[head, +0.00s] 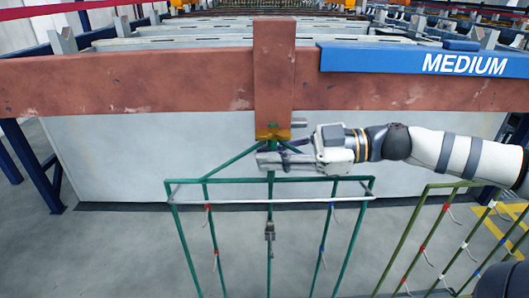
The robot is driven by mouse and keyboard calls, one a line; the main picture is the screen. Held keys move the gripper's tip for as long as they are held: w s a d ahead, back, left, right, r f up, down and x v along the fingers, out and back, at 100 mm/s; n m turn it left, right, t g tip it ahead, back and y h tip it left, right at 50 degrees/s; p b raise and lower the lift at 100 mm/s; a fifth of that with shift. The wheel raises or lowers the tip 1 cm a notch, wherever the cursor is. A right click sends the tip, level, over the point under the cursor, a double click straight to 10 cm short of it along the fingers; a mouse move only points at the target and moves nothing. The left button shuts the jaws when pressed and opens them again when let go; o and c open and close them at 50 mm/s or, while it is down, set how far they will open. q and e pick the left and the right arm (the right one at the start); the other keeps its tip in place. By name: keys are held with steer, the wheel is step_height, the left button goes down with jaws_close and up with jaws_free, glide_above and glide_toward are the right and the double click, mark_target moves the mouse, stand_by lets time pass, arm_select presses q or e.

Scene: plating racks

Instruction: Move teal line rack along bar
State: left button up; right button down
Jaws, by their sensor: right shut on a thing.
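The teal line rack (222,181) hangs in the middle of the head view, below the rusty red-brown bar (150,82). Its sloping top struts meet under a yellow-orange piece (272,132) at the foot of the bar's upright block. Several small hooks hang on its thin rods, and its lower part is cut off by the frame. My right gripper (272,159) reaches in from the right and is shut on the rack's upper stem, just above its top crossbar. The fingers partly hide the stem. My left gripper is not in view.
A second, olive-green rack (404,236) stands at the lower right, close beside the teal one. A pale tank wall (110,160) is behind the racks. A blue sign reading MEDIUM (440,62) is on the bar at right. Floor at left is clear.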

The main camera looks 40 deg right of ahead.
steer(key=shift+w+r, duration=0.1)
steer(key=shift+r, duration=0.25)
steer(key=shift+w+d, duration=0.15)
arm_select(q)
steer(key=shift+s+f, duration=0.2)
arm_select(e)
steer(key=shift+w, duration=0.1)
stand_by(0.4)
